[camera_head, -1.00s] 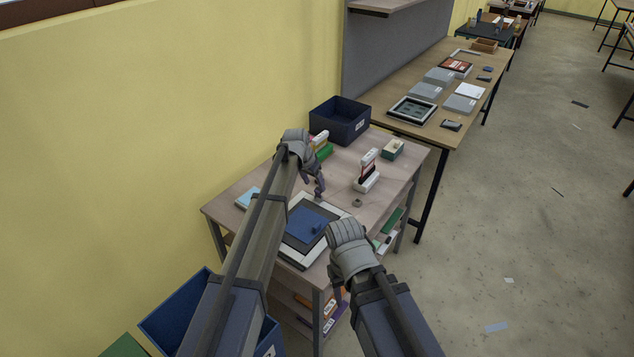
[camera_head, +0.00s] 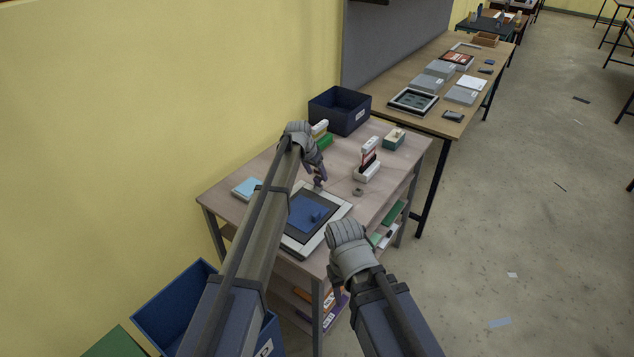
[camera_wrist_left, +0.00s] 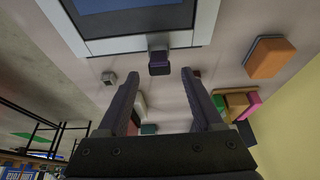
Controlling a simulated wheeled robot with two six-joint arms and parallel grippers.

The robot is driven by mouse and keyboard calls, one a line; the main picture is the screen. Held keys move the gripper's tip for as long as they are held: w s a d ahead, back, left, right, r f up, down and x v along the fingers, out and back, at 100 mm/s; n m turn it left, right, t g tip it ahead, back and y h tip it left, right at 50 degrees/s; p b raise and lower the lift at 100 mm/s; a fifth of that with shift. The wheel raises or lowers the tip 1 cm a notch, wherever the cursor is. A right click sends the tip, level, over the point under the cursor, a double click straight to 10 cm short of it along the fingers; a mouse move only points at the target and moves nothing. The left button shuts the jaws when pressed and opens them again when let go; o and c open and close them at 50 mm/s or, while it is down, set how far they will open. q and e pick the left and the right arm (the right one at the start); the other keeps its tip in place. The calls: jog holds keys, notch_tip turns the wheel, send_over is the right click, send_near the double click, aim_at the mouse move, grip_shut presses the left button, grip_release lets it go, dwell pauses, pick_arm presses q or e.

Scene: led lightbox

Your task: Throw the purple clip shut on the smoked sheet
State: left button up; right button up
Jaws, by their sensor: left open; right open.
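The lightbox (camera_head: 331,231) lies on the near table with a white frame. On it lie a dark smoked sheet (camera_head: 289,238) and a blue sheet (camera_head: 306,212) with a small raised block. In the left wrist view a small dark purple clip (camera_wrist_left: 159,64) sits at the edge of the white frame (camera_wrist_left: 200,35). My left gripper (camera_head: 319,182) points down near the far edge of the lightbox. In the left wrist view its open fingers (camera_wrist_left: 160,76) stand either side of the clip's line, apart from it. My right gripper (camera_head: 337,290) is largely hidden below its wrist, near the table's front edge.
A small grey block (camera_head: 357,192) and a white-based holder (camera_head: 367,173) stand right of the lightbox. A dark blue bin (camera_head: 340,110) stands at the back. An orange block (camera_wrist_left: 269,58) shows in the left wrist view. The tabletop between these is partly clear.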

pick_arm(q)
jog(key=shift+b+x, duration=0.35)
jog(key=shift+x, duration=0.4)
grip_shut()
